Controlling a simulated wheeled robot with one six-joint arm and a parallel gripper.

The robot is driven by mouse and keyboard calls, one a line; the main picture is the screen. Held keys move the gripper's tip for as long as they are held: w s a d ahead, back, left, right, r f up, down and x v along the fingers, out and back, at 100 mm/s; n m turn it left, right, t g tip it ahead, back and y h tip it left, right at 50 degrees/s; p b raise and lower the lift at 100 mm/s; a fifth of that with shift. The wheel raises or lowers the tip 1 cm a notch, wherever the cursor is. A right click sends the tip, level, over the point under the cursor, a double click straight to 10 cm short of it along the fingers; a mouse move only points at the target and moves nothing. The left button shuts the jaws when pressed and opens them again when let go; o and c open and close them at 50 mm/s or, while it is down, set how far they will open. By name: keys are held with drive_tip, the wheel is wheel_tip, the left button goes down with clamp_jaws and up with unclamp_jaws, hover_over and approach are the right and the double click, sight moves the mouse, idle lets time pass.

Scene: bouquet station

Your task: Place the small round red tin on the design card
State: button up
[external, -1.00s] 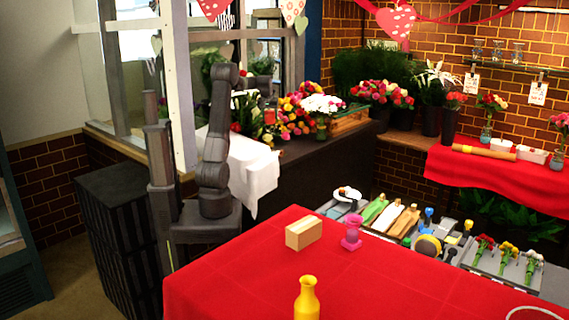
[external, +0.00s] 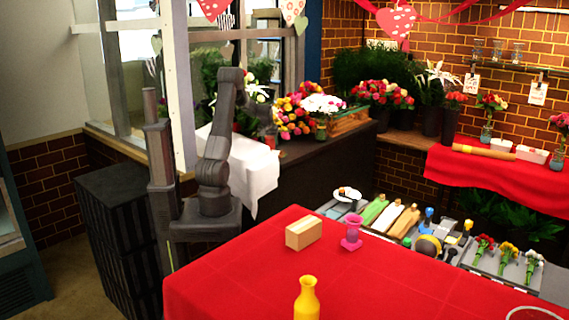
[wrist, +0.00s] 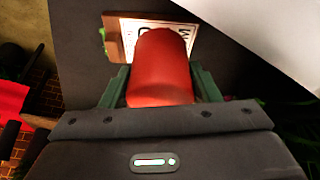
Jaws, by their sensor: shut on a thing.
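In the wrist view, my gripper (wrist: 160,72) is shut on the red tin (wrist: 160,65), with a green finger on each side of it. The tin is smooth and red and fills the space between the fingers. Past the tin, a white card with dark lettering (wrist: 128,32), which looks like the design card, shows in part; the tin hides its middle. I cannot tell the gap between tin and card. In the external view, my gripper (external: 268,132) is over the dark counter, small and dark against the flowers; the card cannot be made out there.
A brown wooden edge (wrist: 112,48) borders the card. A white cloth (external: 250,175) hangs over the counter beside my arm. Flower bunches (external: 322,105) stand behind. The red table (external: 240,270) in front holds a wooden block (external: 303,233), a pink vase (external: 351,232) and a yellow vase (external: 307,300).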

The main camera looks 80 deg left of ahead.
sight(270, 146)
drive_tip(key=shift+f, duration=1.55)
drive_tip(key=shift+f, duration=0.1)
drive_tip(key=o, duration=1)
drive_tip(key=shift+o, duration=0.2)
drive_tip(key=shift+r, duration=0.25)
drive_tip(key=b+v, duration=0.1)
drive_tip(key=v, duration=1)
drive_tip(key=shift+r, duration=0.35)
drive_tip(key=shift+s+d, duration=0.1)
